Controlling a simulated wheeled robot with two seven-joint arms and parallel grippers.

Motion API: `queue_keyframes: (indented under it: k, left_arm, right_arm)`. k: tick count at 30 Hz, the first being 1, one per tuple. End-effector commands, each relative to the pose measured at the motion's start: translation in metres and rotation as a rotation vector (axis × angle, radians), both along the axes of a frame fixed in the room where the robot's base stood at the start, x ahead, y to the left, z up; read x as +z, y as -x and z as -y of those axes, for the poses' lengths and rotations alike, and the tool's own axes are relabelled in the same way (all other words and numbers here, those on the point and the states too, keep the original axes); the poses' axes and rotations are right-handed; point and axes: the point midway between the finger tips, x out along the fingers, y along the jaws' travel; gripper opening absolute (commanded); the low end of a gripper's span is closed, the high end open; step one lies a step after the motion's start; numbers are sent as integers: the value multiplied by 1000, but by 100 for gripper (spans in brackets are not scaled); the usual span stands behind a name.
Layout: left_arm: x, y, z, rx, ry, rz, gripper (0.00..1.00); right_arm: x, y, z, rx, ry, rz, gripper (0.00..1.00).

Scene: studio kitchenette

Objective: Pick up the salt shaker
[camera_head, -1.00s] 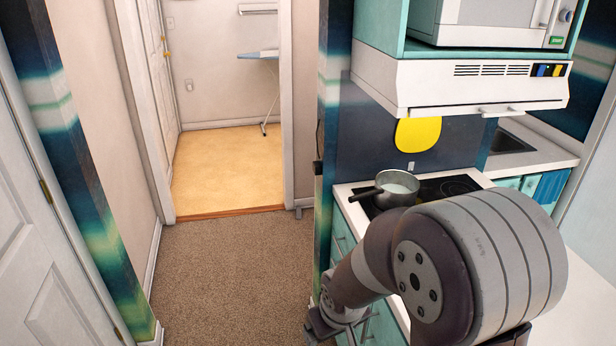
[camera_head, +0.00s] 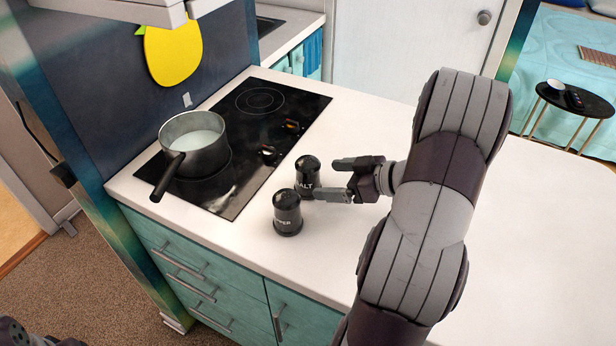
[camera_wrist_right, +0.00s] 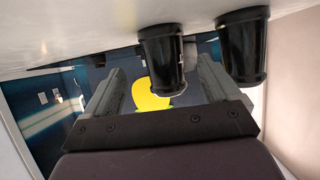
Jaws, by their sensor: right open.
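The black salt shaker (camera_head: 306,172), with white letters on its side, stands upright on the white counter beside the cooktop. The matching black pepper shaker (camera_head: 287,213) stands upright close by, nearer the counter's front edge. My right gripper (camera_head: 327,179) is open, low over the counter, with its fingertips close to the salt shaker. In the right wrist view, which looks upside down, the salt shaker (camera_wrist_right: 164,58) shows between the two fingers. The pepper shaker (camera_wrist_right: 243,45) is just outside the right-hand finger there. Contact cannot be told.
A pot (camera_head: 197,143) of whitish liquid sits on the black cooktop (camera_head: 262,125), its handle toward the counter's front edge. The counter (camera_head: 540,230) is clear to the right. Teal drawers (camera_head: 190,270) are below. A small round table (camera_head: 570,100) stands at the far right.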

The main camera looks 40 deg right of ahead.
Motion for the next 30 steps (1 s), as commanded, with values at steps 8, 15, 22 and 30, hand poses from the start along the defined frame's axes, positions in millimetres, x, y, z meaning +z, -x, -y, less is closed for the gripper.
queue_keyframes:
  k: [8, 15, 22, 30]
  left_arm:
    - [-4, 0, 0, 0, 0, 0, 43]
    - [-4, 0, 0, 0, 0, 0, 43]
    - [-3, 0, 0, 0, 0, 0, 43]
    - [-2, 0, 0, 0, 0, 0, 43]
  right_arm:
    - [-15, -35, -21, 2, 0, -1, 89]
    - [-15, -36, -21, 0, 1, 0, 80]
    - [-15, -36, -21, 0, 1, 0, 24]
    - [-11, -36, -20, 0, 2, 0, 23]
